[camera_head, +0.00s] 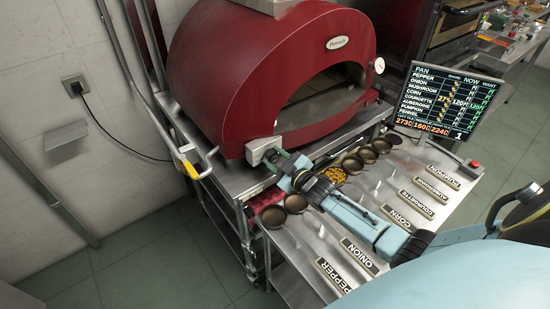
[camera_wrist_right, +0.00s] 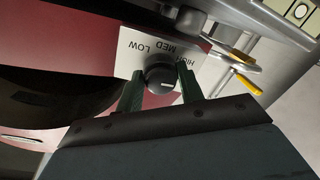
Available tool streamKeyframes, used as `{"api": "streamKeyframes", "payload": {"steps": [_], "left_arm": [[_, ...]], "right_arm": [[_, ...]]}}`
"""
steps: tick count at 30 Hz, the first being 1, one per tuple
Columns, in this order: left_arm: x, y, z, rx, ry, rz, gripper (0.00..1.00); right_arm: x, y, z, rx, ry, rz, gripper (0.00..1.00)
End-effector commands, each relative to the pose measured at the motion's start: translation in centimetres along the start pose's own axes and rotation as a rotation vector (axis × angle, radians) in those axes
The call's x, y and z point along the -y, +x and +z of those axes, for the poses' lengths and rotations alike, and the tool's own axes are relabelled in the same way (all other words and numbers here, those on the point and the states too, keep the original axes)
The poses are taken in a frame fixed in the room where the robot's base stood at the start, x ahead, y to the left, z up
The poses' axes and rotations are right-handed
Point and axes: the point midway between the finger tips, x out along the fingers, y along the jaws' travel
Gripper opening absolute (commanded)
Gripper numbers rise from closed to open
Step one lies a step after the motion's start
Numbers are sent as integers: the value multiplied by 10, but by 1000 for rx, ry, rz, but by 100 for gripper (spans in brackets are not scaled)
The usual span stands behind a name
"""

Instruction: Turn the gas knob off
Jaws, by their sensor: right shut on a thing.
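The black round gas knob (camera_wrist_right: 160,74) sits on a white plate marked LOW, MED and HIGH, upside down in the right wrist view. The white plate (camera_head: 261,148) shows on the lower front of the red oven (camera_head: 245,75) in the head view. A pale mark on the knob shows on its lower part, in the wrist view. My right gripper (camera_head: 276,158) reaches the plate from the right; its green fingers (camera_wrist_right: 160,90) stand on both sides of the knob and are shut on it. The knob is mostly hidden in the head view. My left gripper is not in view.
A yellow-handled gas valve and pipe (camera_head: 187,166) stand left of the plate. Under my right arm, a steel counter (camera_head: 290,243) carries several pans and labels such as ONION (camera_head: 360,256). A screen (camera_head: 446,102) stands at the right.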

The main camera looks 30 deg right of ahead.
Motion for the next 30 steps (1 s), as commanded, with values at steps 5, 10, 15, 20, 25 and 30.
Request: {"api": "streamKeyframes", "payload": {"steps": [5, 10, 15, 20, 25, 30], "left_arm": [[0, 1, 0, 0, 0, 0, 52], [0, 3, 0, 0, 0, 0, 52], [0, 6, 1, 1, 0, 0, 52], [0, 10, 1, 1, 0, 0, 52], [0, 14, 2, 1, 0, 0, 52], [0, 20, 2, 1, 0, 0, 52]], "right_arm": [[0, 0, 2, -8, 166, -4, 15], [0, 0, 2, -20, 327, -6, 15], [0, 0, 2, -29, 488, -8, 15], [0, 0, 3, -39, 639, -11, 15], [0, 0, 3, -50, 800, -13, 15], [-1, 0, 4, -60, 962, -15, 15]]}}
